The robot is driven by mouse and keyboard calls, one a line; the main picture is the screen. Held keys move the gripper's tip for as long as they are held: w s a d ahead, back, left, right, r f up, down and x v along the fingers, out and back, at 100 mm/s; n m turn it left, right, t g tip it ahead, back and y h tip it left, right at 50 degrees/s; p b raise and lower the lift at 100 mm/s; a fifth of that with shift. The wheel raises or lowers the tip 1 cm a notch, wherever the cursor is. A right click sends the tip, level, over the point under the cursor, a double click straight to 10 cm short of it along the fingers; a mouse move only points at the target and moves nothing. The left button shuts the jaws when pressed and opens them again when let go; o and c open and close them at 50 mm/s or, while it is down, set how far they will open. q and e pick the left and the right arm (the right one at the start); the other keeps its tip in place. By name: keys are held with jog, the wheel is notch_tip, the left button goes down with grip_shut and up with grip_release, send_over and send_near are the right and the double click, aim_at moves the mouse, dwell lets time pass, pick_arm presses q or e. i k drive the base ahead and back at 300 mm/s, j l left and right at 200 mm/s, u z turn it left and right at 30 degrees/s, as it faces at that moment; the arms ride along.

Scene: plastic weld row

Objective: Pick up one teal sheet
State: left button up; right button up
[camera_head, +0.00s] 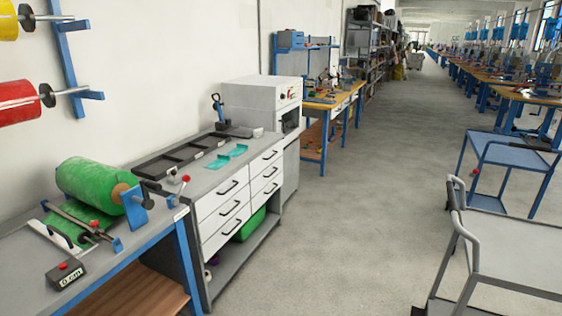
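Two small teal sheets lie on the grey top of the drawer bench, to the right of a dark tray. The nearer teal sheet (217,162) looks slightly bent and lies close to the bench's front edge. The other teal sheet (239,150) lies just behind it, a little to the right. Nothing covers them. Neither of my grippers shows in the head view.
The dark compartment tray (178,157) lies beside the sheets. A green roll (95,184) sits on the nearer bench. A white machine (262,105) stands beyond. Carts, including a grey one (515,250), stand at right. The floor (345,215) between is clear.

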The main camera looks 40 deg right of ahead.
aim_at(222, 160)
jog(key=z, duration=1)
jog(key=i, duration=0.25)
jog(key=i+z, duration=0.25)
jog(key=i, duration=0.3)
jog(key=i+j+z, duration=0.2)
jog(key=i, duration=0.4)
jog(key=i+j+z, duration=0.25)
jog(key=i, duration=0.3)
jog(key=i+z, duration=0.2)
jog(key=i, duration=0.7)
